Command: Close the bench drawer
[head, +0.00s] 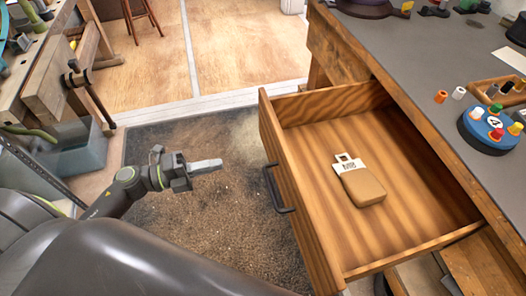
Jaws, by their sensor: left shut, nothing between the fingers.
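The wooden bench drawer (297,208) is pulled well out of the bench (420,75) on the right. Its front faces left and carries a dark handle (277,189). A tan block with a white label (361,187) lies inside the drawer. My left gripper (221,162) is to the left of the drawer front, pointing at it. Its fingers are together with nothing between them, and a gap separates them from the handle. My right gripper is not in view.
The bench top bears a blue round holder with colored pegs (484,130) and a wooden tray (492,87). A wooden workbench with a vise (62,85) stands at the left. A dark mat (235,220) covers the floor between, free of loose objects.

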